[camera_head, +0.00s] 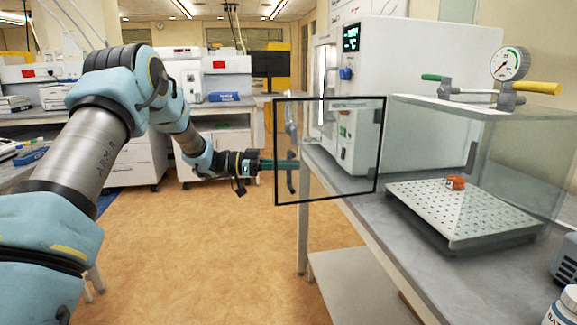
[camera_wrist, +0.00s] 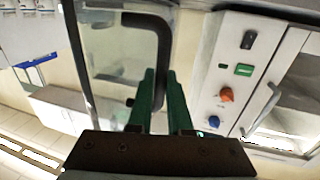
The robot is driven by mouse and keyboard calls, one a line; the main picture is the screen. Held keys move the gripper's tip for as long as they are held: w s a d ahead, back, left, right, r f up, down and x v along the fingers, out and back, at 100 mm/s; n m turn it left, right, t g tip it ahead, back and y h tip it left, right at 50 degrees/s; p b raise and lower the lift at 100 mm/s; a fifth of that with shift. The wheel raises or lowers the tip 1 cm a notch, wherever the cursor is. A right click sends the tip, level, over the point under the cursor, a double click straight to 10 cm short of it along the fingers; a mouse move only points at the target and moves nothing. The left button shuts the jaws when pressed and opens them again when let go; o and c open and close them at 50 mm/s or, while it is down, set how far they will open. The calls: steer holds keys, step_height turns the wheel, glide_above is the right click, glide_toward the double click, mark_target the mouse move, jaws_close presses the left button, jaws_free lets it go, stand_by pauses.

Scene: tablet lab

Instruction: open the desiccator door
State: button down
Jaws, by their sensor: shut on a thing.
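The desiccator is a clear box (camera_head: 520,135) on the bench at the right, with a gauge and valves on top. Its glass door (camera_head: 340,150), edged in black, stands swung out to the left of the box, past the bench edge. The front of the box is open. My gripper (camera_head: 293,164) is shut on the dark door handle (camera_head: 291,182) near the door's far-left edge. In the wrist view, the green fingers (camera_wrist: 161,78) close around the lower part of the black handle (camera_wrist: 162,40). The fingertips' exact contact is partly hidden.
A perforated shelf (camera_head: 430,205) inside the box bears a small orange item (camera_head: 455,183). A white oven-like unit (camera_head: 380,60) stands behind the door on the bench (camera_head: 400,255). A white bottle (camera_head: 562,308) is at the lower right. The floor (camera_head: 210,255) below my arm is clear.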

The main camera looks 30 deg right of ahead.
steer(key=c, duration=1.1)
jaws_free()
steer(key=shift+b+v, duration=1.4)
steer(key=shift+v, duration=4)
steer(key=shift+r, duration=0.1)
